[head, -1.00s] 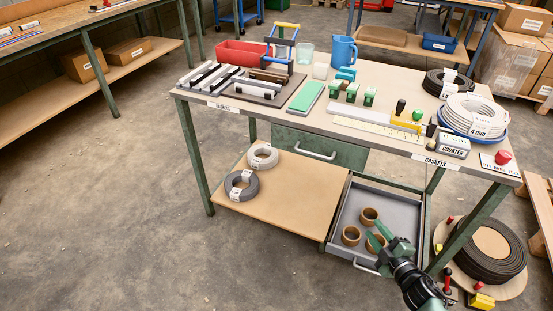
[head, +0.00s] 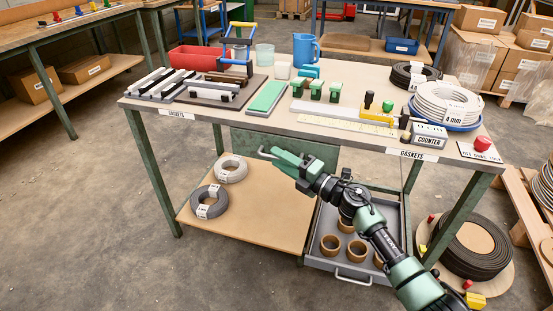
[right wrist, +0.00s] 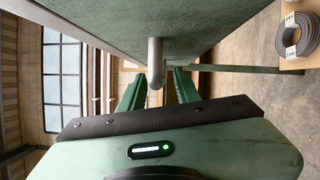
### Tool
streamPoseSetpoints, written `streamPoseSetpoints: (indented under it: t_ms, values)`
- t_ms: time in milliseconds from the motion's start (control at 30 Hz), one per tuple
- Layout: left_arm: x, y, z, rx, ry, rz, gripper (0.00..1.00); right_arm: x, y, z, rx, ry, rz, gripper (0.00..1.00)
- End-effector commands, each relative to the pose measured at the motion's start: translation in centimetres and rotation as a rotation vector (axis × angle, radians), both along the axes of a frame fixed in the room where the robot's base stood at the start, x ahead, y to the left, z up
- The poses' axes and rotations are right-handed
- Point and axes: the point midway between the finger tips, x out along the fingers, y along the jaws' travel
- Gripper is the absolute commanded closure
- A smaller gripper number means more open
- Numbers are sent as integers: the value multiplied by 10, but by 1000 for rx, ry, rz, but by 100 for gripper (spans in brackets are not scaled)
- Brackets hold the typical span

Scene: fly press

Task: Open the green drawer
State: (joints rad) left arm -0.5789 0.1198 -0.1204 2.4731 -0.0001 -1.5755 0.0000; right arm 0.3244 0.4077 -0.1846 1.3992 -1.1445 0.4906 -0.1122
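The green drawer (head: 244,142) sits shut under the workbench top. Its pale bar handle (head: 263,153) shows only at its left end in the head view; my right gripper hides the rest. My right gripper (head: 281,160) is at the handle. In the right wrist view the drawer front (right wrist: 140,28) fills the top, and the handle (right wrist: 155,65) lies between the two green fingertips of the gripper (right wrist: 158,86). The fingers are apart, with a gap showing beside the handle. My left gripper is not in view.
A grey lower drawer (head: 312,262) stands pulled out with several brown rings in it. Grey coils (head: 209,202) lie on the lower shelf (head: 255,222). The bench top (head: 300,115) carries tools, blocks and a cable coil (head: 447,100). The floor in front is clear.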

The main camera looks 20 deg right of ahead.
Motion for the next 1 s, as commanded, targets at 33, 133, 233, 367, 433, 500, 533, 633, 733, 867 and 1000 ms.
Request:
streamPoseSetpoints:
  t_ms: [33, 133, 233, 367, 433, 500, 533, 633, 733, 867, 1000]
  values:
    - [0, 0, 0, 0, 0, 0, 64, 4, 3, 0, 2, 0, -1, 68]
    - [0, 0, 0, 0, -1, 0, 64, 9, 6, 1, 1, -1, -1, 68]
    - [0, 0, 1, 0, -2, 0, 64, 11, 7, 1, 0, 0, 0, 68]
    - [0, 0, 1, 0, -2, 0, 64, 10, 7, 1, -1, 1, 0, 68]
    - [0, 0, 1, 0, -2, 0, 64, 10, 7, 1, -1, 1, 0, 73]
    - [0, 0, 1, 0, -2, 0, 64, 10, 7, 1, 0, 1, -1, 93]
    - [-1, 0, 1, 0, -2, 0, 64, 10, 7, 1, 0, 1, -1, 100]
    - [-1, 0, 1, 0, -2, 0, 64, 10, 7, 1, 0, 1, -1, 100]
    - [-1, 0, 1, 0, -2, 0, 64, 10, 7, 1, 0, 1, -1, 100]
    - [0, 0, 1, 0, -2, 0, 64, 10, 7, 0, 0, 1, -1, 100]
    - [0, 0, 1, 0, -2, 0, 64, 10, 7, 0, 0, 1, -1, 100]
